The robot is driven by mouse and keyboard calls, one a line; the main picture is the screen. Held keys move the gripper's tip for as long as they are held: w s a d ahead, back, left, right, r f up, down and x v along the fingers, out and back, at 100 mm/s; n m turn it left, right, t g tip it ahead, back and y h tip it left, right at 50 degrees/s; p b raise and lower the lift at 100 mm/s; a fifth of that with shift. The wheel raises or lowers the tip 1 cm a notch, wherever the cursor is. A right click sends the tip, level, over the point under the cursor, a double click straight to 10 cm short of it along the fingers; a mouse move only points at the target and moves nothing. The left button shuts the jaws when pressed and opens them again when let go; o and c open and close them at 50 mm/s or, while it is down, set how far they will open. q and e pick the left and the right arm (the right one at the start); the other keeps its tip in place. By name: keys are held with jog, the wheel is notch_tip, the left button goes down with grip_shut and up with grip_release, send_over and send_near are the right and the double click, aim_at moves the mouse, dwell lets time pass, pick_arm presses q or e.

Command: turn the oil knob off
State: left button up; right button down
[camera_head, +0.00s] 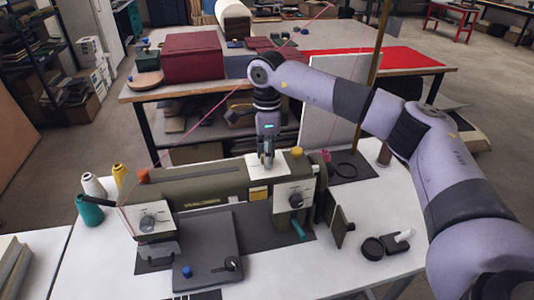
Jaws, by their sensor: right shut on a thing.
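An olive-green sewing machine (205,187) stands on the white table. A white plate (258,174) lies on top of its arm, near the right end. My right gripper (267,162) points straight down over this plate, its fingers shut on a small part there, which I take to be the oil knob. The fingers hide that part almost wholly, so I cannot tell which way it is turned. Two white panels with dark dials, left (148,222) and right (295,199), face the front of the machine. My left gripper is not in view.
A yellow knob (297,152) stands just right of my gripper, and an orange one (143,175) at the machine's left end. Thread cones (93,186) stand at left. A thin pink thread runs above the machine. A dark round dish (373,248) lies at right.

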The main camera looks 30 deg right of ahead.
jog(key=shift+m, duration=0.4)
jog(key=m, duration=0.3)
jog(key=shift+b, duration=0.4)
jog(key=m, duration=0.5)
jog(key=shift+m+b, duration=0.3)
jog(key=m, duration=0.4)
jog(key=shift+r, duration=0.1)
jog(key=m, duration=0.4)
jog(key=shift+w+m, duration=0.1)
jog(key=shift+m, duration=0.3)
jog(key=c, duration=1.3)
grip_release()
